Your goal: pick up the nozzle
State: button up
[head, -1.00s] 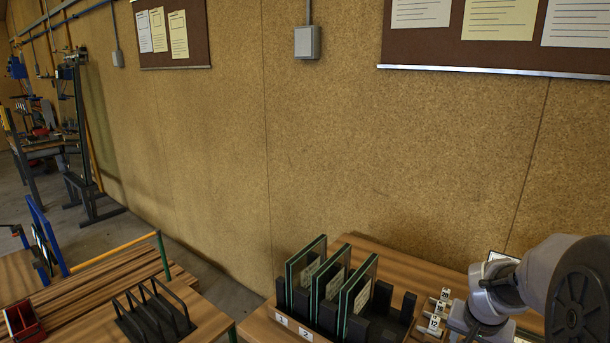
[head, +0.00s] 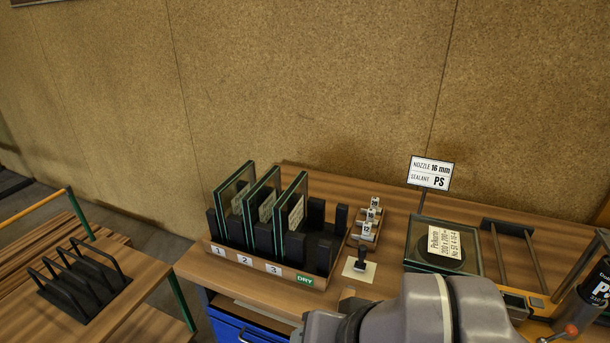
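Several small pale pieces with number tags, which look like the nozzles (head: 372,213), stand in a row on a small wooden holder (head: 357,237). The front tag seems to read 12; the others are too small to read surely. A sign (head: 431,173) behind them reads "NOZZLE 16 mm, SEALANT PS". My arm covers the bottom middle of the view, in front of the bench. My gripper is not in view.
A rack (head: 268,267) marked 1, 2, 3 and DRY holds upright glass panes left of the nozzles. A dark stamp-like tool (head: 362,257) stands on paper. A labelled glass unit (head: 475,265) lies to the right. A dark cartridge (head: 597,292) is at the right edge.

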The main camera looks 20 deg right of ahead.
aim_at(371, 216)
jog(key=i+z, duration=0.2)
jog(key=z, duration=0.25)
jog(key=i+j+z, duration=0.1)
jog(key=i+z, duration=0.15)
jog(key=z, duration=0.15)
